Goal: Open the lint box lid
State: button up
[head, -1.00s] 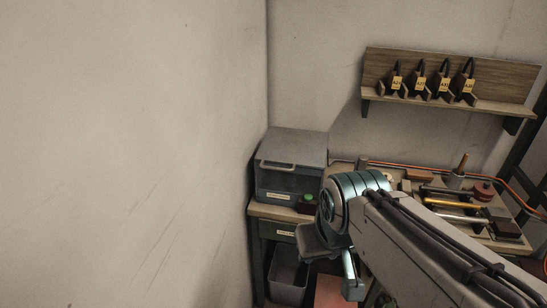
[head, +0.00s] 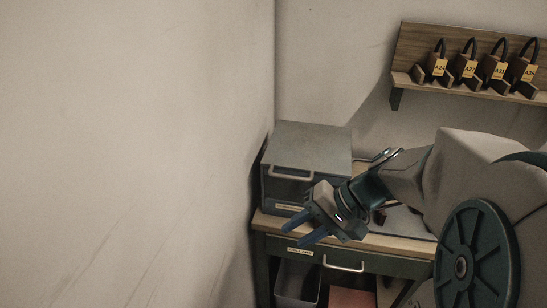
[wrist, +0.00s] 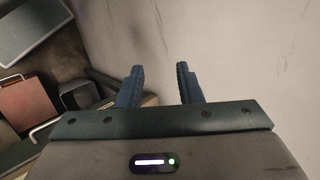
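The grey box (head: 271,188) with a label on its front stands on the bench in the wall corner; I take it for the lint box. Its flat grey lid (head: 310,140) is down, with a pale bar handle (head: 291,173) at the front edge. My gripper (head: 294,232) is in front of the box, below and apart from the handle. Its blue fingers point down and left. In the wrist view my gripper (wrist: 159,70) shows its two fingers apart with nothing between them. My wrist hides the box's lower right front.
A drawer with a pale handle (head: 343,265) is under the bench top. A grey bin (head: 297,281) and a red item (head: 352,298) are below. A shelf (head: 470,90) with several tagged items hangs at upper right. The wall is close on the left.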

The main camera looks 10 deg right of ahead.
jog(key=w+d+f+m+t+y+b, duration=0.2)
jog(key=w+d+m+t+y+b, duration=0.1)
jog(key=w+d, duration=0.15)
jog(key=m+t+b, duration=0.2)
jog(key=m+t, duration=0.1)
jog(key=t, duration=0.4)
send_near(297, 179)
jog(key=p+x, duration=0.2)
jog(key=x, duration=0.9)
jog(key=shift+w+a, duration=0.2)
jog(key=shift+w, duration=0.05)
grip_shut()
